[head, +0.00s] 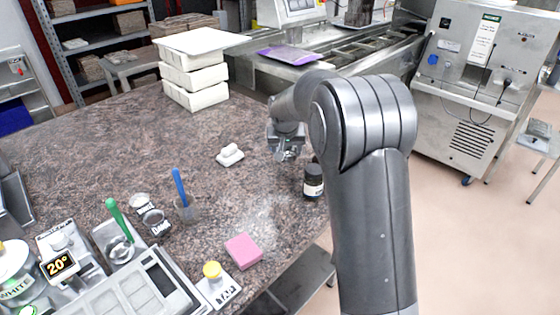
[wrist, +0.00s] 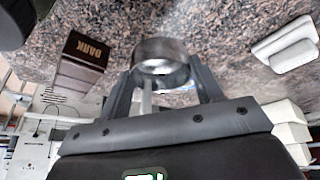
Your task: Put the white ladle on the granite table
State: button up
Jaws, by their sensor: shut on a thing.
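My gripper (head: 287,150) hangs over the right part of the granite table (head: 90,140), partly hidden by my arm in the head view. In the wrist view my gripper (wrist: 160,88) is shut on the white ladle, a round metal bowl (wrist: 160,52) with a pale handle (wrist: 147,98) running back between the fingers. The speckled table top shows behind the bowl. I cannot tell whether the ladle touches it. In the head view the ladle is too small to make out clearly.
A dark bottle (head: 313,182) stands close to the right of my gripper, and a white block (head: 230,155) lies to its left. A DARK label box (wrist: 83,50) shows in the wrist view. White stacked boxes (head: 195,75) stand behind. The table's middle left is clear.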

jog(key=shift+w+a+f, duration=0.2)
jog(key=shift+a+f, duration=0.2)
jog(key=shift+a, duration=0.15)
jog(key=shift+w+a+f, duration=0.2)
jog(key=shift+a+f, duration=0.15)
jog(key=shift+a, duration=0.15)
jog(key=shift+f, duration=1.9)
jog(key=shift+f, duration=0.15)
jog(key=o, duration=1.1)
